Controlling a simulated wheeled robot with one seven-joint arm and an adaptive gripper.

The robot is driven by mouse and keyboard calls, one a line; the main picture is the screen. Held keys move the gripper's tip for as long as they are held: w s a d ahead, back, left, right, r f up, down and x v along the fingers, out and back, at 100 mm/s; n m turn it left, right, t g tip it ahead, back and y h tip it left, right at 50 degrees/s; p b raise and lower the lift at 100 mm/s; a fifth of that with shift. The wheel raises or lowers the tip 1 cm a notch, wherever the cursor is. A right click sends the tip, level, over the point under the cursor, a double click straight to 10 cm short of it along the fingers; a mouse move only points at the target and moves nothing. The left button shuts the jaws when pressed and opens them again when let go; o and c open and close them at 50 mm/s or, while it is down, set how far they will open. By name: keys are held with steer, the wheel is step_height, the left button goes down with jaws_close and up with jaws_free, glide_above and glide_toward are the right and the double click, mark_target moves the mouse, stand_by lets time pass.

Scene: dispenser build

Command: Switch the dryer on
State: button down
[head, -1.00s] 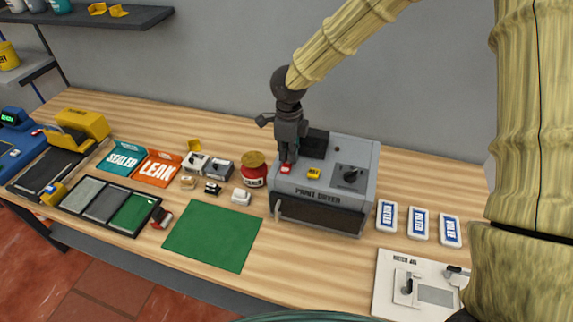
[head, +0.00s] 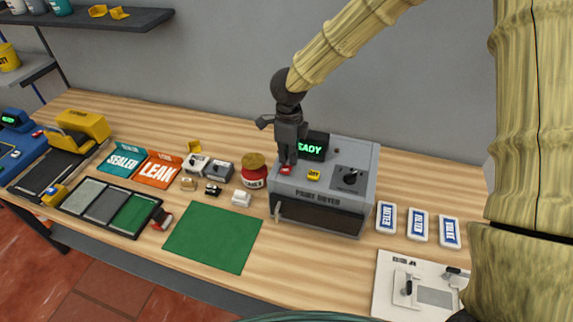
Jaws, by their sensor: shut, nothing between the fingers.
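The paint dryer (head: 322,199) is a grey box with a dark front window, standing at the back middle of the bench. On its top are a red button (head: 285,170), a yellow button (head: 313,175), a black dial (head: 350,177) and a small screen (head: 314,147). The screen is lit with green letters, of which "EADY" shows; my gripper hides its left end. My gripper (head: 288,162) is shut and empty, pointing down right at the red button. I cannot tell whether the fingertips touch it.
A red jar (head: 254,171) stands close left of the dryer. A green mat (head: 213,236) lies in front. Labelled white cases (head: 418,224) and a white jig board (head: 420,288) lie to the right. Orange and teal bins (head: 158,170) stand at the left.

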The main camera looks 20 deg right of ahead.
mark_target(288, 165)
steer(key=shift+r+p, duration=2.85)
steer(key=shift+r, duration=0.25)
steer(key=shift+s+f, duration=0.1)
